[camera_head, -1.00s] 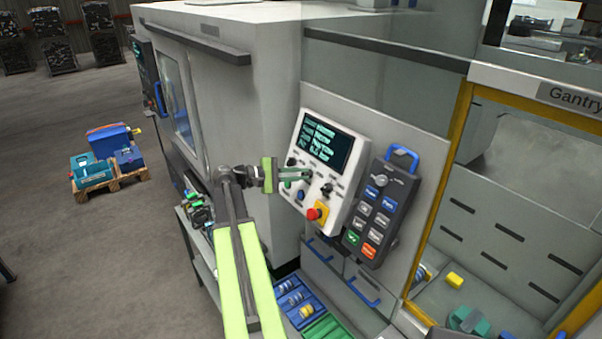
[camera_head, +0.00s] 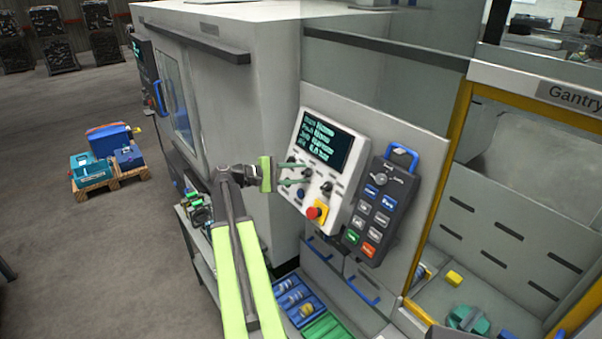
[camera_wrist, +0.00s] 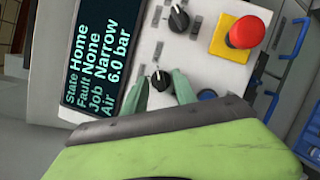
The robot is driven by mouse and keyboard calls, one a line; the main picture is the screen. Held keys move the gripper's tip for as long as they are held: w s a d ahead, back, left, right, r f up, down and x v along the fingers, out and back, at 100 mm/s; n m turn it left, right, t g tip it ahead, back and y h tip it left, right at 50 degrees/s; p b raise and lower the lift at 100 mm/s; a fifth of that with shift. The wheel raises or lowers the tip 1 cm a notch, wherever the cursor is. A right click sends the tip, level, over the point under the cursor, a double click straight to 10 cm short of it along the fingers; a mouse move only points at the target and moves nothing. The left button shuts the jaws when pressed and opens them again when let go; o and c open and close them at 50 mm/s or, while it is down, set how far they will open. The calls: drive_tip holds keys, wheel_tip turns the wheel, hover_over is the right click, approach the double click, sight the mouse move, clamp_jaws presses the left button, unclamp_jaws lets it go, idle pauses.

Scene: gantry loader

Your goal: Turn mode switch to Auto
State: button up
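A white control panel (camera_head: 330,207) on the machine carries a dark screen (camera_head: 325,141) and a row of black rotary knobs. In the wrist view the screen (camera_wrist: 88,60) reads State Home, Fault None, Job Narrow, Air 6.0 bar. My gripper (camera_head: 304,174) is at the panel, its green fingers apart. In the wrist view the fingers (camera_wrist: 161,88) stand on either side of the middle knob (camera_wrist: 160,79), with gaps showing beside it. Another knob (camera_wrist: 179,19) is farther along the row. The knob labels are too small to read, so I cannot tell which is the mode switch.
A red emergency stop (camera_head: 314,213) on a yellow base and a blue button (camera_wrist: 207,96) are close by the fingers. A dark pendant (camera_head: 376,215) with coloured buttons hangs to the right. Blue and green trays (camera_head: 328,326) lie below.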

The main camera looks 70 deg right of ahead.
drive_tip(key=p+v, duration=0.2)
drive_tip(key=v, duration=1.4)
drive_tip(key=shift+w+a+p, duration=0.15)
drive_tip(key=shift+w+p, duration=0.15)
drive_tip(key=shift+w, duration=0.05)
drive_tip(key=shift+r, duration=0.1)
